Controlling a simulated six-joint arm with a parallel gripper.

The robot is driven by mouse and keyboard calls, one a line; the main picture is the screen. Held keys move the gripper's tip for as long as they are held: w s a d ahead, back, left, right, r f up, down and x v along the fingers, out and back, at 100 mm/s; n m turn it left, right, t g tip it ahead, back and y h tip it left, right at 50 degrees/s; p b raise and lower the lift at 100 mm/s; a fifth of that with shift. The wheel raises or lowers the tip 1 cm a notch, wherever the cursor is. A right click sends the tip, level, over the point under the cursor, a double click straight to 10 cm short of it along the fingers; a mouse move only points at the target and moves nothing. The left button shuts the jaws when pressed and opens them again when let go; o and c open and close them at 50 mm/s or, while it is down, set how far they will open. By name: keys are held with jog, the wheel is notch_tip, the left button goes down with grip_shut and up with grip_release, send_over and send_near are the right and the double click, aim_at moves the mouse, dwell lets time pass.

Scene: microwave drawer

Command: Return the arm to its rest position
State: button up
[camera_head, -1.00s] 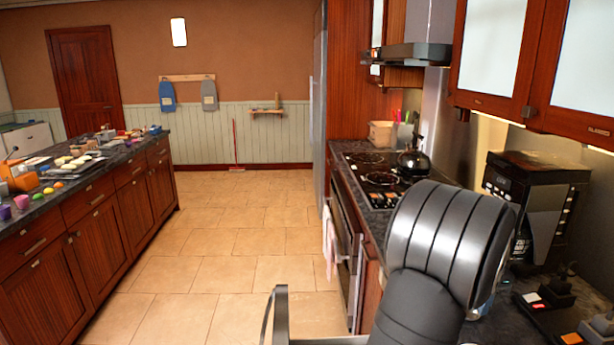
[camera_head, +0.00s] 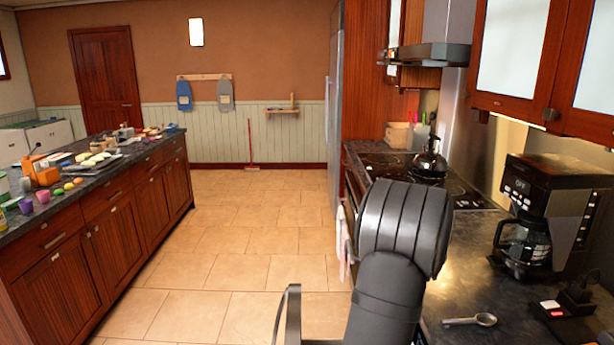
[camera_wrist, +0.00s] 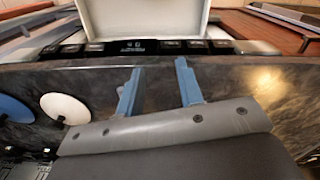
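My arm (camera_head: 400,235) rises at the lower middle of the head view, beside the right counter (camera_head: 470,265). It is bent, with a thick dark grey ribbed section on top, in front of part of the counter's edge. In the wrist view my gripper (camera_wrist: 157,88) shows two blue-grey fingers standing apart with nothing between them. Beyond the fingers is a dark speckled surface (camera_wrist: 235,85). I cannot clearly make out the gripper fingers in the head view.
The right counter holds a coffee maker (camera_head: 540,215), a metal spoon (camera_head: 484,320), a kettle (camera_head: 430,160) and a cooktop (camera_head: 385,170). A cluttered island (camera_head: 70,240) stands left. The tiled floor (camera_head: 250,220) between is open. White and blue discs (camera_wrist: 66,108) show in the wrist view.

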jog(key=s+a+f+m, duration=0.1)
jog(key=a+f, duration=0.8)
jog(key=s+d+f+m, duration=0.1)
jog(key=s+f+m, duration=0.1)
jog(key=s+f, duration=1)
jog(key=shift+s+d+f, duration=0.3)
jog(key=shift+d+f, duration=0.05)
jog(key=shift+f, duration=0.4)
jog(key=shift+o, duration=0.5)
